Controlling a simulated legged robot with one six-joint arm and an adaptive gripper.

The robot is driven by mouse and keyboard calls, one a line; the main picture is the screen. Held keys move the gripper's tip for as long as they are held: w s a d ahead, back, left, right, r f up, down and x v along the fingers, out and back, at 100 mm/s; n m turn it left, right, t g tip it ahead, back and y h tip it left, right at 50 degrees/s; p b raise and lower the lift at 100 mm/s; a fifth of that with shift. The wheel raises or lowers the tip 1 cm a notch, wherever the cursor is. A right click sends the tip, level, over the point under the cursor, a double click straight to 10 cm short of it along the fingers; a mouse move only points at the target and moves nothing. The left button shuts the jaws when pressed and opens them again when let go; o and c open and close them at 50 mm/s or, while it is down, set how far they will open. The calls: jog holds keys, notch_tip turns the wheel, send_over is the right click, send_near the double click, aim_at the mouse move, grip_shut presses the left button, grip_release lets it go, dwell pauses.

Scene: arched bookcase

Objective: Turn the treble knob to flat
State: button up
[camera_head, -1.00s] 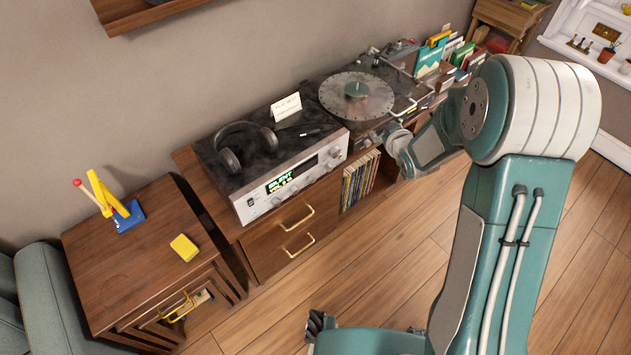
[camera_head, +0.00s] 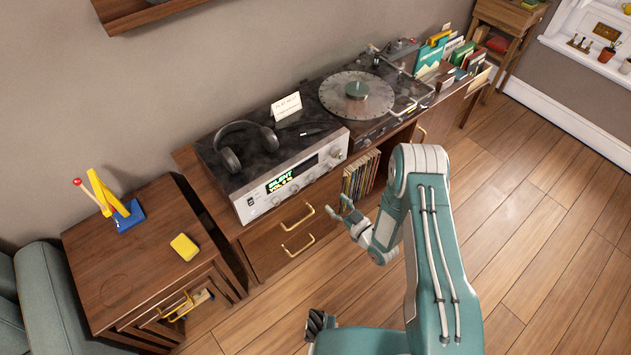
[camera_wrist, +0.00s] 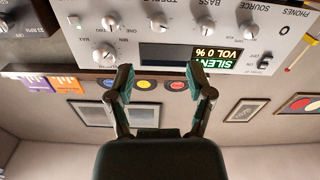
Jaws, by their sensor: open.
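The silver-fronted amplifier (camera_head: 308,166) sits on the low wooden cabinet in the head view. Its front also fills the top of the wrist view, upside down. The treble knob (camera_wrist: 159,27) is a small silver knob beside the partly cropped treble label; its exact setting is too small to read. The bass knob (camera_wrist: 203,27) is to its right. The display (camera_wrist: 205,58) reads SILENT, VOL 0 %. My gripper (camera_head: 338,207) is open and empty, apart from the amplifier and in front of the cabinet. Its spread fingers (camera_wrist: 158,80) show below the knobs in the wrist view.
A larger knob (camera_wrist: 104,53) marked MIN and MAX is left of the display in the wrist view. Headphones (camera_head: 240,146) and a card (camera_head: 286,106) are on the amplifier. A turntable (camera_head: 357,95) stands to its right. The wooden floor (camera_head: 530,200) is clear at right.

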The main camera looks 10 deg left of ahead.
aim_at(314, 180)
jog(key=x, duration=1)
jog(key=shift+w+a, duration=0.15)
jog(key=shift+w, duration=0.1)
grip_shut()
